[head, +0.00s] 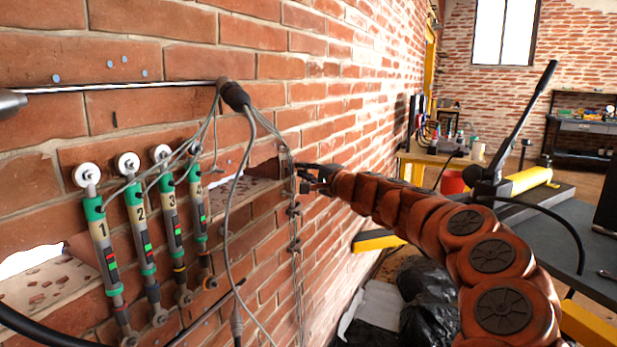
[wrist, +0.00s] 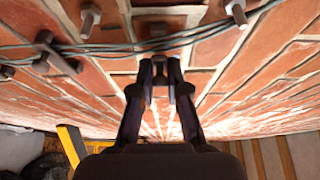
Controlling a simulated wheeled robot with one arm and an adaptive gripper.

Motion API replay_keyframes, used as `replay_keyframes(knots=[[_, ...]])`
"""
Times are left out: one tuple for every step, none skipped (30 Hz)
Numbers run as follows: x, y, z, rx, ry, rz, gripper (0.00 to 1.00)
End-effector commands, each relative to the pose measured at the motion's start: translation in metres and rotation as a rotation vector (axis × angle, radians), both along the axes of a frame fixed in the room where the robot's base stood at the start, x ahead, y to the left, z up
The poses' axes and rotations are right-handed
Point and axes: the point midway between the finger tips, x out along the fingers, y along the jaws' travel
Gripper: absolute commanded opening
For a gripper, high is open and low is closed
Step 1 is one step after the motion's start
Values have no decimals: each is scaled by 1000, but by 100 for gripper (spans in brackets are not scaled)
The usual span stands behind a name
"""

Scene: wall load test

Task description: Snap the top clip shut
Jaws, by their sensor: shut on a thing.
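My gripper (head: 312,180) is at the brick wall in the head view, at the upper part of a run of thin cables (head: 298,265). In the wrist view its two dark fingers (wrist: 160,74) come together on a small dark part beside the cables (wrist: 115,50), which I take to be the top clip. The fingers hide most of this clip, so I cannot tell whether it is closed. Lower clips (head: 294,245) sit along the cables below my gripper in the head view. Other dark brackets show in the wrist view, one at the left (wrist: 50,48).
Several numbered green cylinders (head: 140,235) hang on the wall at the left. Black bags (head: 428,300) lie on the floor below my arm. A workbench with a lever tool (head: 520,130) stands at the right.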

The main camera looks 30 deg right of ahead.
Motion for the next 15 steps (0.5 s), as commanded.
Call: replay_keyframes(knots=[[0,3,-1,0,-3,-15,0],[0,3,-1,0,-3,-28,0],[0,4,-1,0,-4,-42,0],[1,5,-1,0,-4,-53,0],[1,6,-1,0,-3,-66,0],[2,7,-1,0,-3,-81,0],[2,8,-2,0,-2,-91,0],[2,8,-2,0,-1,-103,0],[3,9,-3,1,0,-119,0],[3,10,-3,1,0,-129,0],[3,11,-3,0,0,-140,0],[4,12,-3,0,0,-158,0],[4,12,-2,0,0,-169,0],[4,13,-2,0,-1,-179,0],[5,14,-2,0,0,-197,0]])
